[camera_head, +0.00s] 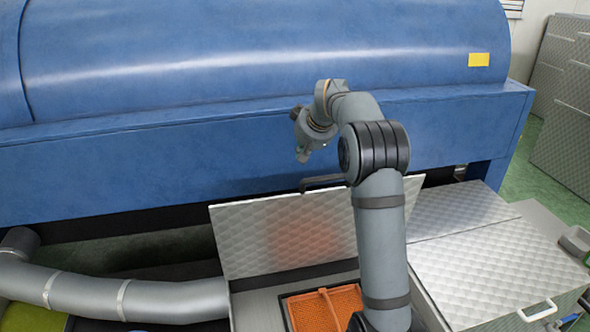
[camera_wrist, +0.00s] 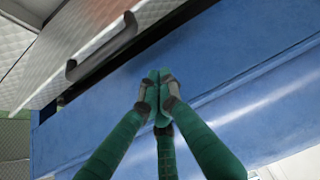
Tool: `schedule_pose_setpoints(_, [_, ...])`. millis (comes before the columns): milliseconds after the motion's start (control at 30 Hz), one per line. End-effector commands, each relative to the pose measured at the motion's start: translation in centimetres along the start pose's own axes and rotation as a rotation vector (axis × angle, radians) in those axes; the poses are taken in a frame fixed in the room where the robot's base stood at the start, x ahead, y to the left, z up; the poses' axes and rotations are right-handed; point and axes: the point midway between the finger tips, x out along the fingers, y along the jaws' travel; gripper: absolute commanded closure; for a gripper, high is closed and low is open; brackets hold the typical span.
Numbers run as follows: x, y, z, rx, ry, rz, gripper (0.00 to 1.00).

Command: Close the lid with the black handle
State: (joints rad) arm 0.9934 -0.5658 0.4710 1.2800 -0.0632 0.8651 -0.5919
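The lid (camera_head: 245,235) is a quilted metal panel standing raised and tilted back, open over a box. Its black handle (camera_head: 322,182) is on the top edge, partly hidden by my arm in the head view. In the wrist view the lid (camera_wrist: 60,60) fills the upper left, with the dark handle (camera_wrist: 102,46) along its edge. My gripper (camera_head: 303,156) is above and slightly left of the handle, apart from it, in front of the blue machine. In the wrist view the green fingers of my gripper (camera_wrist: 158,90) meet at their tips, with nothing seen between them.
The open box holds an orange grate (camera_head: 325,308). A shut quilted lid with a light handle (camera_head: 536,311) lies to the right. The large blue machine (camera_head: 260,140) stands close behind the raised lid. A grey pipe (camera_head: 130,298) runs at the lower left.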

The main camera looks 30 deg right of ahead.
Motion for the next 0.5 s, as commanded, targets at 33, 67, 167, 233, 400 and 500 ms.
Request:
schedule_pose_setpoints(33, [0.9, -0.1, 0.0, 0.0, -0.005, -0.002, 1.0])
schedule_pose_setpoints(67, [1.6, -0.1, 0.0, 0.0, -0.005, -0.003, 1.0])
schedule_pose_setpoints(167, [3.7, -0.1, -0.1, -0.001, -0.005, -0.002, 1.0])
schedule_pose_setpoints(233, [5.2, -0.1, -0.1, 0.0, -0.005, -0.003, 1.0])
schedule_pose_setpoints(400, [6.8, 0.0, 1.0, 0.001, -0.001, -0.001, 1.0])
schedule_pose_setpoints(500, [6.3, 0.0, 2.2, 0.0, -0.001, -0.001, 1.0])
